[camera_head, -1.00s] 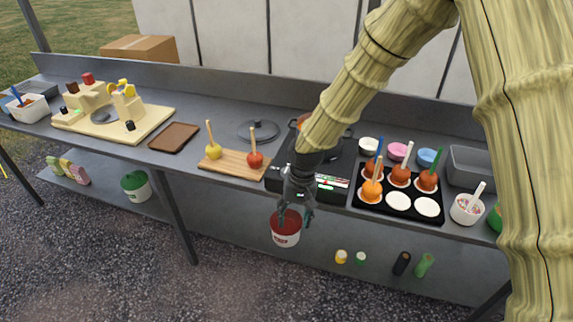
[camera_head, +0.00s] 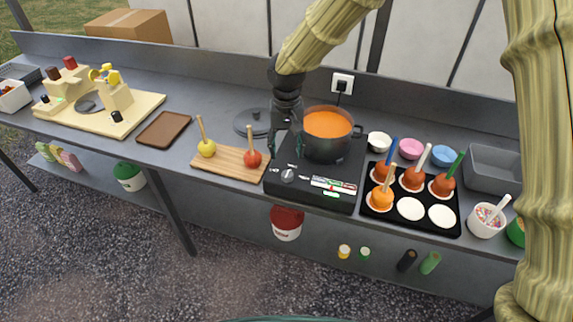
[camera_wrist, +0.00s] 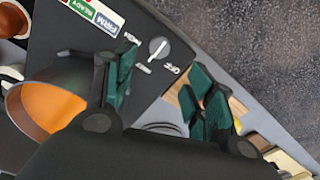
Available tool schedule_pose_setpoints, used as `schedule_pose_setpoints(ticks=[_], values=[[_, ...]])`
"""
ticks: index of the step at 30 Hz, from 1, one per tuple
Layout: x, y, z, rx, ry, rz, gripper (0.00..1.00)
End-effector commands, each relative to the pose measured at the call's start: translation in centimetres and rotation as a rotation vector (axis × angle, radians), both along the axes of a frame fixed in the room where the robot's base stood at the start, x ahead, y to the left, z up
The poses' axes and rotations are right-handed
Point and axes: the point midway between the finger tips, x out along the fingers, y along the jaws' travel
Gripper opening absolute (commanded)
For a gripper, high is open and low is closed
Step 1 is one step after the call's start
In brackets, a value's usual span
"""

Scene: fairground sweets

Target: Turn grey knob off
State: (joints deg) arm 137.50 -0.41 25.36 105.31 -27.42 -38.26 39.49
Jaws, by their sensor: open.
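The grey knob (camera_head: 288,175) is a small round dial on the front left of the black cooker (camera_head: 312,189). In the wrist view the knob (camera_wrist: 158,48) shows a white pointer line, with OFF lettering beside it. The pointer's exact setting is hard to tell. My gripper (camera_head: 284,146) is above the cooker's left side, just behind the knob. Its dark green fingers (camera_wrist: 160,90) are open and apart, with nothing between them. The knob lies beyond the fingertips, not touched.
A pot (camera_head: 347,152) of orange liquid stands on the cooker, close right of my gripper. A wooden board (camera_head: 226,168) with apples on sticks is to the left. A black tray (camera_head: 412,228) of toffee apples is to the right. A grey lid (camera_head: 257,122) lies behind the board.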

Motion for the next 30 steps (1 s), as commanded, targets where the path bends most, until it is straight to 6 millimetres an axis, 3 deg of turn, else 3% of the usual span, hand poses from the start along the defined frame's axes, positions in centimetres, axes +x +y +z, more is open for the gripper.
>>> schedule_pose_setpoints(ticks=[18, 30], values=[[-0.1, 0.0, -7.8, 0.0, 0.002, 0.001, 0.54], [-0.1, 0.1, -9.9, 0.0, 0.0, 0.002, 0.54]])
